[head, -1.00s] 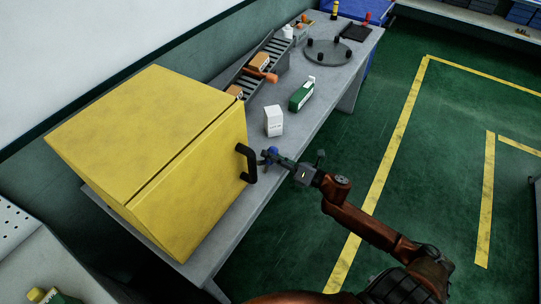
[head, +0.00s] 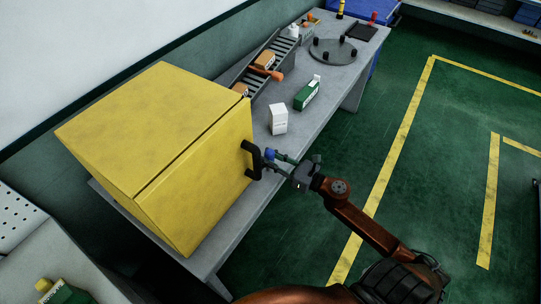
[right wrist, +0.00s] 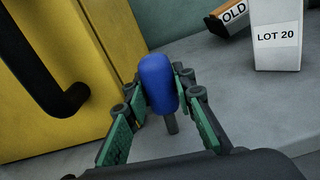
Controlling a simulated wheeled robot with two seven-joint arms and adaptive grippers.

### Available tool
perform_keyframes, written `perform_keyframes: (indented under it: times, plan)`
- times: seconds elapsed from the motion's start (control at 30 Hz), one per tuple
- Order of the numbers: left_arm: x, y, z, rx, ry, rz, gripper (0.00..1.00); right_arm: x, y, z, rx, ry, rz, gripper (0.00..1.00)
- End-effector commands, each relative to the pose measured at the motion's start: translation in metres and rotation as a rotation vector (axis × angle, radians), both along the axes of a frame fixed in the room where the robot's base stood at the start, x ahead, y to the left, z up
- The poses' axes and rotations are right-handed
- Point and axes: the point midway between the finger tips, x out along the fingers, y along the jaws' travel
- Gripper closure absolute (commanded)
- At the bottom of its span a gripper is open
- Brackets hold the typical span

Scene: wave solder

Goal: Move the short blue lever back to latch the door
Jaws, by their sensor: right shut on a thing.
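The short blue lever (head: 269,153) stands beside the yellow machine, just right of its black door handle (head: 252,160). In the right wrist view its rounded blue grip (right wrist: 160,83) is upright on a dark stem, between my green-padded fingers. My right gripper (head: 276,160) is shut on the lever. The yellow door (head: 205,175) appears closed, and its handle (right wrist: 50,75) fills the left of the right wrist view. My left gripper is not in view.
A white box (head: 278,120), marked LOT 20 in the right wrist view (right wrist: 278,40), stands behind the lever. A green carton (head: 306,94), an orange-handled tool (head: 268,73) and a round fixture (head: 333,50) are farther along the grey bench (head: 240,228). Green floor lies open at right.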

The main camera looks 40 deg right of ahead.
Motion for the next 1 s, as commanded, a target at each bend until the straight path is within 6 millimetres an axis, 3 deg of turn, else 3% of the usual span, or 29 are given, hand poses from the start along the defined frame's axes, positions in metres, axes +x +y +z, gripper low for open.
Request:
perform_keyframes:
  times: [0.3,0.77,0.8,1.0]
  plan:
    - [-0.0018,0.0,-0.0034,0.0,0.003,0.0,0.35,-0.0019,0.0061,-0.0001,-0.099,-0.032,-0.002,1.0]
    - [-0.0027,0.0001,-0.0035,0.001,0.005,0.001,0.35,-0.0022,0.0074,0.0003,-0.115,-0.036,-0.001,1.0]
    - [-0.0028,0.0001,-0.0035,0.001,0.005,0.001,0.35,-0.0022,0.0075,0.0003,-0.115,-0.036,-0.001,0.75]
    - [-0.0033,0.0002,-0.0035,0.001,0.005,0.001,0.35,-0.0021,0.0078,0.0003,-0.112,-0.036,0.0,0.61]
